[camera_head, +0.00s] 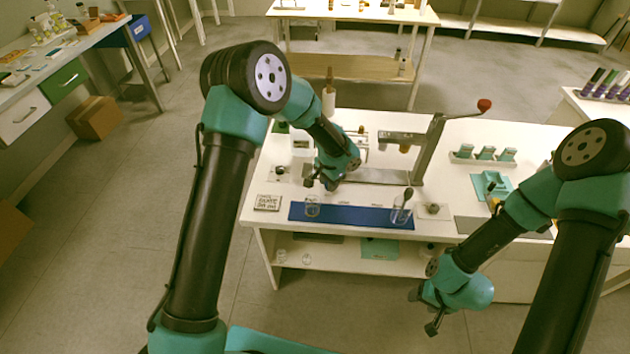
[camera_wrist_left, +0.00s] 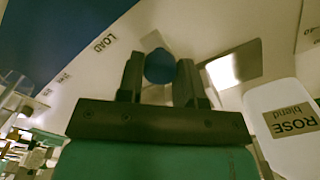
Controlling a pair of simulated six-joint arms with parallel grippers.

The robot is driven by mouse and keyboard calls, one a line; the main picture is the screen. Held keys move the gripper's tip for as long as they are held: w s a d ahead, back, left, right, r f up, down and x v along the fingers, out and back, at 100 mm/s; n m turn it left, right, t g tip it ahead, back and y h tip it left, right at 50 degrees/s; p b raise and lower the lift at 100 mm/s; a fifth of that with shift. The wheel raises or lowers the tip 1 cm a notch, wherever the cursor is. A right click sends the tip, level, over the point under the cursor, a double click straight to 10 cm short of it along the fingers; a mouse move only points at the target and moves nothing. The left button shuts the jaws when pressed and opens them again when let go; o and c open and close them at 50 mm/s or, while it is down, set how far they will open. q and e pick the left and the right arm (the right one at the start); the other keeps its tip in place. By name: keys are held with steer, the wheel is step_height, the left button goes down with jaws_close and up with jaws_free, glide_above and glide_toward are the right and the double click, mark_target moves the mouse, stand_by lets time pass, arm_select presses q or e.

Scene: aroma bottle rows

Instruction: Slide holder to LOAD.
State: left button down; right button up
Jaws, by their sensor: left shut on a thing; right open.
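My left gripper (camera_head: 325,183) is low over the white table, left of the lever press. In the left wrist view its two fingers (camera_wrist_left: 160,85) are shut on a round blue knob (camera_wrist_left: 159,66). The knob appears to belong to the holder, whose body I cannot make out behind my gripper. A printed LOAD label (camera_wrist_left: 103,42) is on the white surface, up and left of the fingers in the wrist view. My right gripper (camera_head: 428,312) is open and empty in front of the table, at the lower right of the head view.
The lever press (camera_head: 430,150) with a red-knobbed handle (camera_head: 484,104) stands right of my left gripper. A blue mat (camera_head: 350,216) lies along the front, with glass beakers (camera_head: 312,207) (camera_head: 400,212). A ROSE blend container (camera_wrist_left: 290,125) is close on the right in the wrist view.

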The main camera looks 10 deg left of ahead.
arm_select(q)
steer(key=d, duration=0.5)
steer(key=shift+w+d, duration=0.2)
steer(key=shift+w, duration=0.2)
steer(key=c, duration=0.8)
jaws_free()
steer(key=shift+r, duration=0.15)
step_height(320, 180, up, 17)
steer(key=shift+r, duration=0.1)
